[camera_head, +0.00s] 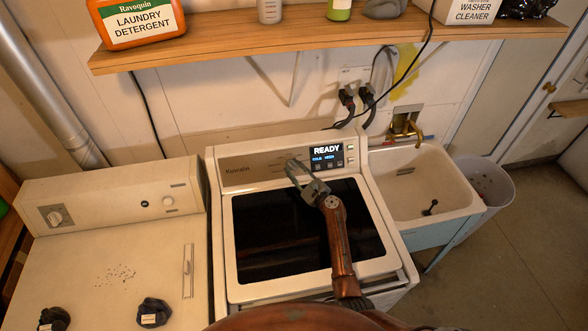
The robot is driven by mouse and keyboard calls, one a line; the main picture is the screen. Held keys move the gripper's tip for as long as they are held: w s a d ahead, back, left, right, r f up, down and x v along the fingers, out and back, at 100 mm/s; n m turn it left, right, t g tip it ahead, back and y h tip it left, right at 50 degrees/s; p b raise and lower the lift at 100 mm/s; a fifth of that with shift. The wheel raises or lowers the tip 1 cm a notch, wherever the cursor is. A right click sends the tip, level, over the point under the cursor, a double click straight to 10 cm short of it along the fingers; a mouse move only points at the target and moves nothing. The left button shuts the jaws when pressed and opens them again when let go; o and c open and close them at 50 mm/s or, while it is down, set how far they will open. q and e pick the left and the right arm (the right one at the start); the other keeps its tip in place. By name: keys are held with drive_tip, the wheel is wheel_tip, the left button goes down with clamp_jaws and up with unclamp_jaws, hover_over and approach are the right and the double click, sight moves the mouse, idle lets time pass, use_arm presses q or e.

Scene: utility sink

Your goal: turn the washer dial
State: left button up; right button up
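The washer (290,290) stands in the middle, with a dark glass lid and a pale control panel (240,175) along its back. Its lit display (328,152) reads READY. My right gripper (293,165) reaches up from below over the lid, its grey fingers in front of the panel just left of the display. The washer dial is not clearly visible; the fingers cover that part of the panel. I cannot tell whether they touch it or how far apart they are. My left gripper is not in view.
A second white machine with a knob (55,217) stands at left, with dark small items (153,312) on top. A utility sink (425,185) and a white bin (490,185) are at right. A wooden shelf (250,48) with detergent (138,20) hangs above.

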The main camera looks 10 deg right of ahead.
drive_tip(key=shift+w, duration=0.15)
clamp_jaws()
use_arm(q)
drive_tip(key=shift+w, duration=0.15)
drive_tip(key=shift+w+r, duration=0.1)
use_arm(e)
drive_tip(key=shift+n, duration=0.3)
drive_tip(key=n+g+y+p, duration=0.1)
drive_tip(key=n+g, duration=0.1)
drive_tip(key=n, duration=0.1)
drive_tip(key=shift+r, duration=0.1)
use_arm(q)
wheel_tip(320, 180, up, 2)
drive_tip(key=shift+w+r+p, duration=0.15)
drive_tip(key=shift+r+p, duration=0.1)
drive_tip(key=shift+p, duration=0.55)
use_arm(e)
drive_tip(key=n+g+y, duration=0.1)
drive_tip(key=n+g, duration=0.2)
drive_tip(key=n, duration=0.2)
